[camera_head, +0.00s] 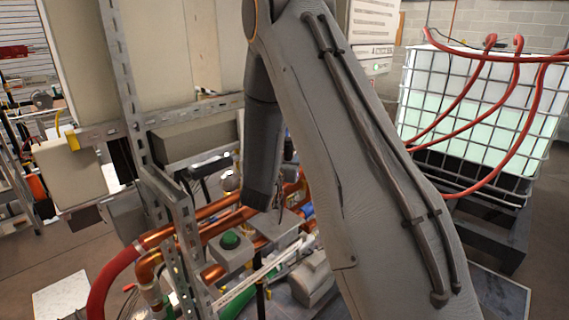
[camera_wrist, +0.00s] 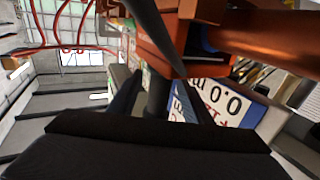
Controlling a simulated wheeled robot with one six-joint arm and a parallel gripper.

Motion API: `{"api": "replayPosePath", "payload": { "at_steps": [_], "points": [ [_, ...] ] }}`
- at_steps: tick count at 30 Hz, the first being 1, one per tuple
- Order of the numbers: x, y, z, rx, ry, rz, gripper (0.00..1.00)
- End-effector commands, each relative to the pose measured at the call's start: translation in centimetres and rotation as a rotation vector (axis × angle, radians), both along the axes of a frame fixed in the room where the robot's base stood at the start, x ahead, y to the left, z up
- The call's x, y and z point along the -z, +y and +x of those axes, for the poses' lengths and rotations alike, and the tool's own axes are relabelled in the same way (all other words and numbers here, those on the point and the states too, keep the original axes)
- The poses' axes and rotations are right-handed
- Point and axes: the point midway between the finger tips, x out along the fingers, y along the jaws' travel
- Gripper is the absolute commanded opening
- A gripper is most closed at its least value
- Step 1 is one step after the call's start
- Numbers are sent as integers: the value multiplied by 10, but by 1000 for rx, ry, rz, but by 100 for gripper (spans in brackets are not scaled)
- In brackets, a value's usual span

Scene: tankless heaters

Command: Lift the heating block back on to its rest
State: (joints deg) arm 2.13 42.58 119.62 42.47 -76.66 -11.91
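My arm reaches down in the middle of the head view, and my gripper (camera_head: 279,207) is down among the copper pipes, mostly hidden by my own arm. In the wrist view a large dark body fills the bottom, and dark finger-like parts reach up to a copper-orange block or pipe (camera_wrist: 258,42). I cannot tell whether this is the heating block or whether my gripper touches it. A grey box with a green button (camera_head: 230,241) stands left of the gripper. The heating block's rest cannot be told apart from the pipework.
Copper pipes (camera_head: 210,208) and a red hose (camera_head: 110,280) run close on the left, beside a perforated metal frame (camera_head: 127,80). A caged white tank (camera_head: 470,110) with red hoses stands at the right. A white label with figures (camera_wrist: 217,100) is close in the wrist view.

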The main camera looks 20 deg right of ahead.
Motion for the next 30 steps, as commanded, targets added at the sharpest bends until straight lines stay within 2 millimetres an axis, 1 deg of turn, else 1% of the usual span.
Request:
{"api": "replayPosePath", "payload": {
  "at_steps": [1,5,6,8,18,22,26,30],
  "points": [
    [0,0,0,0,0,0,37],
    [0,0,0,0,0,0,15],
    [0,0,0,0,0,0,8],
    [0,0,0,0,0,0,0],
    [-2,0,0,0,-4,-1,0],
    [-7,0,1,0,-6,-1,0],
    [-21,0,1,0,-8,-2,0],
    [-41,0,1,0,-9,-2,0]
  ]
}}
